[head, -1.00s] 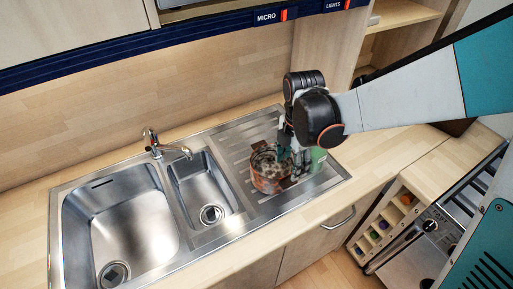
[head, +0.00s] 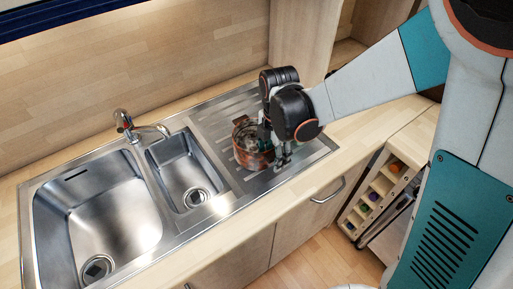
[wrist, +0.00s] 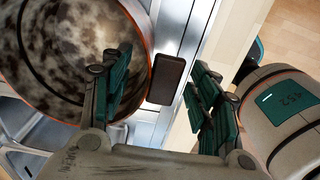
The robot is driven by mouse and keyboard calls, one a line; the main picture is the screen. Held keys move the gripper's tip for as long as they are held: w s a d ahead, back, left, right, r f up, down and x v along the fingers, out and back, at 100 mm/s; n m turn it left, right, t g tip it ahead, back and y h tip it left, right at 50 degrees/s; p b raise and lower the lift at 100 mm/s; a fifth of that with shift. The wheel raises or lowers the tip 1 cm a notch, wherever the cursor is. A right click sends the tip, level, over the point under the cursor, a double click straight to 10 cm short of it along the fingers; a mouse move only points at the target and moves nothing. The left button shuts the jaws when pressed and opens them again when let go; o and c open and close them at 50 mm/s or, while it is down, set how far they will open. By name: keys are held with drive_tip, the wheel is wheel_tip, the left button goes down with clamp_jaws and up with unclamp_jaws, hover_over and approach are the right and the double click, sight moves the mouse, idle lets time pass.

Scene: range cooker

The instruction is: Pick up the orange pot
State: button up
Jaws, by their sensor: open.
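The orange pot (head: 246,150) stands on the ribbed drainboard of the sink unit. It is reddish-orange outside, and its mottled brown and grey inside fills the upper left of the wrist view (wrist: 70,45). My gripper (head: 278,157) is low at the pot's right side and partly covers it. In the wrist view my gripper (wrist: 163,88) is open. A dark handle (wrist: 167,78) on the pot's rim lies between the two fingers. The left finger overlaps the pot's opening and the right finger is outside the rim. I cannot tell whether either finger touches the pot.
A large sink basin (head: 95,215) and a small basin (head: 187,172) lie left of the pot, with a tap (head: 125,125) behind. A wooden wall (head: 150,65) rises behind the counter. A cabinet handle (head: 328,192) and a rack (head: 380,190) are below the counter at right.

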clamp_jaws()
drive_tip(key=shift+r, duration=0.1)
